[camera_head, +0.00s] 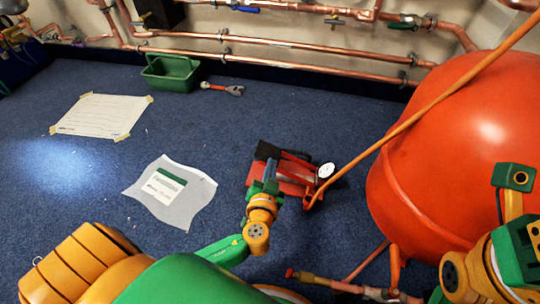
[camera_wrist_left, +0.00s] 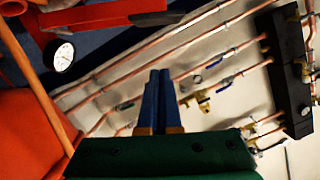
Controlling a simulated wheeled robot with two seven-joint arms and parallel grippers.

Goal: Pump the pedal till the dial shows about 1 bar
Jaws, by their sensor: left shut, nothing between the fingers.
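The red foot pump (camera_head: 296,187) stands on the blue carpet near the middle of the head view, with a dark pedal pad (camera_head: 268,151) at its upper left. Its round white dial (camera_head: 326,170) is on its right side; the dial also shows in the left wrist view (camera_wrist_left: 63,57), but its reading is too small to tell. My left gripper (camera_head: 269,173) is at the pump's left side, over its red frame; I cannot tell whether it touches. In the left wrist view its blue fingers (camera_wrist_left: 158,78) are together and empty. My right gripper's fingers do not show.
An orange hose (camera_head: 425,110) rises from the pump past a large red tank (camera_head: 455,150) at right. A green crate (camera_head: 171,74) and a red-handled tool (camera_head: 222,88) lie near the copper pipes (camera_head: 270,42). Paper sheets (camera_head: 172,192) lie on open carpet at left.

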